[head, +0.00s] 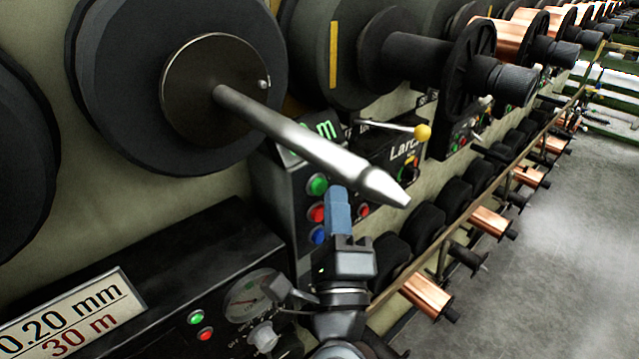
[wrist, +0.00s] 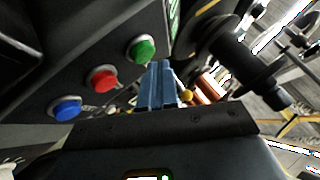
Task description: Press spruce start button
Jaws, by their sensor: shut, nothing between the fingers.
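A dark control panel (head: 285,200) stands beside my gripper. It carries a green button (head: 317,185), a red button (head: 318,212) and a blue button (head: 318,235) in a column. In the wrist view the same green (wrist: 141,50), red (wrist: 103,78) and blue (wrist: 66,108) buttons show left of the fingers. My gripper (head: 336,192) is shut and empty, its blue fingers (wrist: 160,66) close to the green button, just right of it in both views. A gap to the green button appears in the wrist view. No "spruce" name is readable; the spindle covers part of the panel's top.
A bare metal spindle (head: 300,142) juts out above my gripper. Beyond is a panel marked "Larc" (head: 404,152) with a yellow-knobbed lever (head: 422,132). A lower-left panel has a gauge (head: 247,300) and a "0.20 mm 30 m" sign (head: 75,318). Floor (head: 540,260) at right is clear.

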